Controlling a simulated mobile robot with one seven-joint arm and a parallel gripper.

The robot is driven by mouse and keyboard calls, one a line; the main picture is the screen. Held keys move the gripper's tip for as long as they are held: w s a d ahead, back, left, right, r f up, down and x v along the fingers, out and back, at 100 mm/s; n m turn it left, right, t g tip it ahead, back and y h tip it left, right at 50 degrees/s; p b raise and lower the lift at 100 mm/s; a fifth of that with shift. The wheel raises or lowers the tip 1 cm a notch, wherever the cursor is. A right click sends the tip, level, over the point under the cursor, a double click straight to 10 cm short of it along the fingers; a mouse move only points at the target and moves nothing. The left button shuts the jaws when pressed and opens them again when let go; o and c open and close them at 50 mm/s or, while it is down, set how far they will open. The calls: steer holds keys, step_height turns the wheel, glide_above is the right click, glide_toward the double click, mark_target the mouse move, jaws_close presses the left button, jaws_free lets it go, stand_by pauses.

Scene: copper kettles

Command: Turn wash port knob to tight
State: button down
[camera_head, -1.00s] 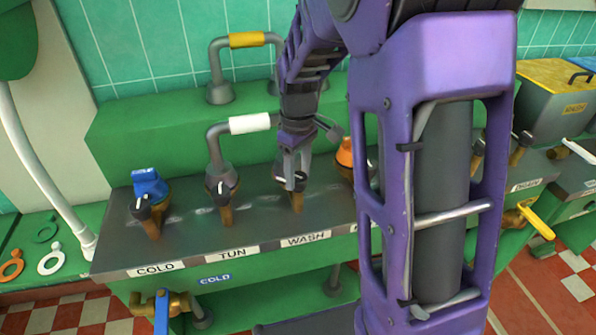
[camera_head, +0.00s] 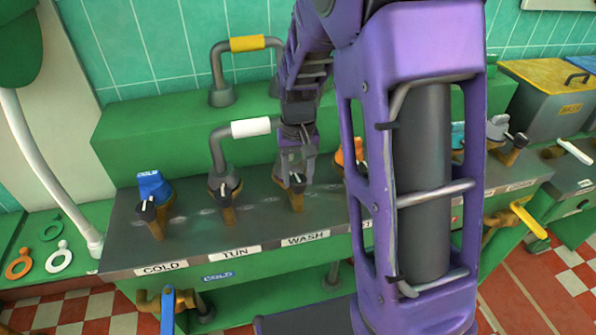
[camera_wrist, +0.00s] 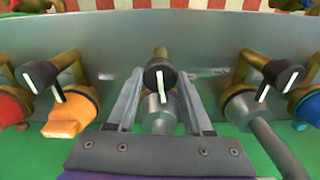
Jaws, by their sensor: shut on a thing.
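The wash port knob (camera_wrist: 160,72) is black with a white pointer line, on a brass stem above the WASH label (camera_head: 306,238). In the wrist view its line runs nearly straight up and down the picture. My gripper (camera_wrist: 159,80) is down at this knob, one finger on each side, shut on it. In the head view my gripper (camera_head: 297,172) covers much of the knob. I see no readable tight mark.
The TUN knob (camera_head: 222,191) with its white-sleeved pipe (camera_head: 250,127) and the COLD knob (camera_head: 148,207) stand to the left. An orange-capped port (camera_head: 349,153) is close on the right, partly behind my arm.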

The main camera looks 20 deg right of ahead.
mark_target(299, 179)
steer(key=shift+m, duration=0.5)
steer(key=shift+w, duration=0.1)
steer(key=shift+c, duration=1.5)
jaws_free()
step_height(299, 179, up, 18)
steer(key=p, duration=0.3)
steer(key=shift+f, duration=0.25)
steer(key=shift+d, duration=0.1)
